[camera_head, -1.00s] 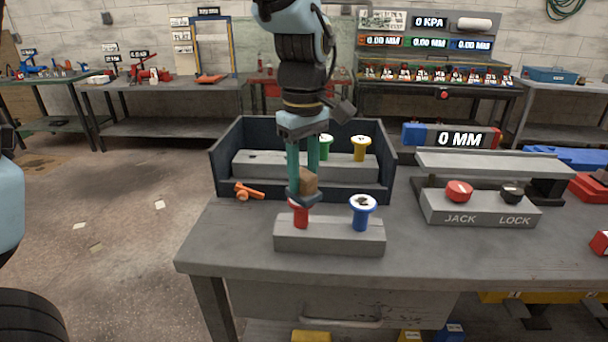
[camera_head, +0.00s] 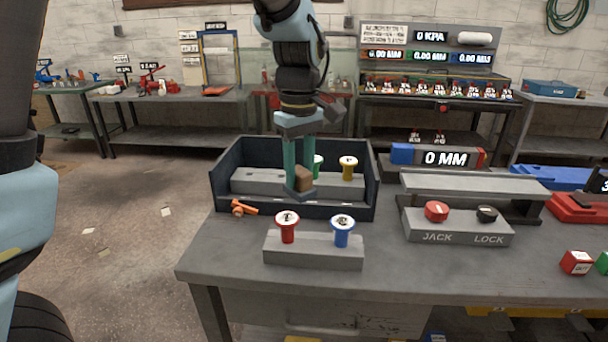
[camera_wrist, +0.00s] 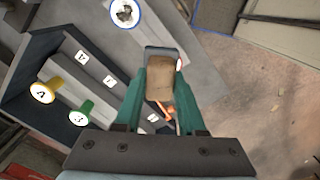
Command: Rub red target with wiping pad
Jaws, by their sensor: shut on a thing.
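The red target (camera_head: 287,231) is a red post with a white round top, standing on the left of a grey block (camera_head: 314,250) on the bench. Its top shows in the head view with some dark marks. My gripper (camera_head: 299,182) is shut on the wiping pad (camera_head: 305,178), a tan block with a dark base. The pad appears raised and clear of the red target, above and behind it in the head view. In the wrist view the pad (camera_wrist: 160,88) fills the space between the fingers and hides most of the red target.
A blue post (camera_head: 342,233) with a dark-smudged top stands right of the red target. Behind is a dark open tray (camera_head: 225,190) with a green post (camera_head: 318,166) and a yellow post (camera_head: 348,167). An orange tool (camera_head: 240,208) lies left. The JACK/LOCK box (camera_head: 457,229) stands right.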

